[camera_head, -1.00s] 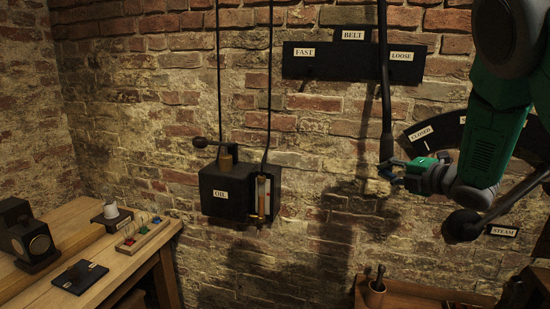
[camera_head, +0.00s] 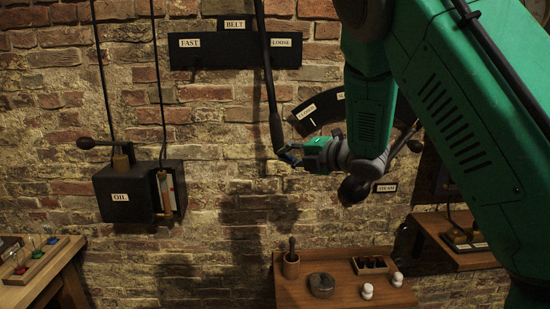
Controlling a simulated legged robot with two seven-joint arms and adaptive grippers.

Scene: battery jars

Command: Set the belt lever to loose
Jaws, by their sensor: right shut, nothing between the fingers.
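The belt lever (camera_head: 268,70) is a long dark rod. It hangs in front of a black wall plate (camera_head: 235,55) labelled BELT, with FAST (camera_head: 190,43) at the left and LOOSE (camera_head: 281,42) at the right. The rod crosses the plate just left of the LOOSE label, and its thicker grip (camera_head: 276,132) hangs below. My right gripper (camera_head: 287,154) is shut and empty at the lower end of the grip, on its right side. Whether it touches the grip I cannot tell. My left gripper is out of view.
A black OIL box (camera_head: 138,192) with a small lever hangs at the left. A dark STEAM lever knob (camera_head: 356,189) and a curved scale (camera_head: 318,110) are close behind my right arm. A wooden shelf (camera_head: 340,291) with a cup and small items is below. Bare brick lies left of the lever.

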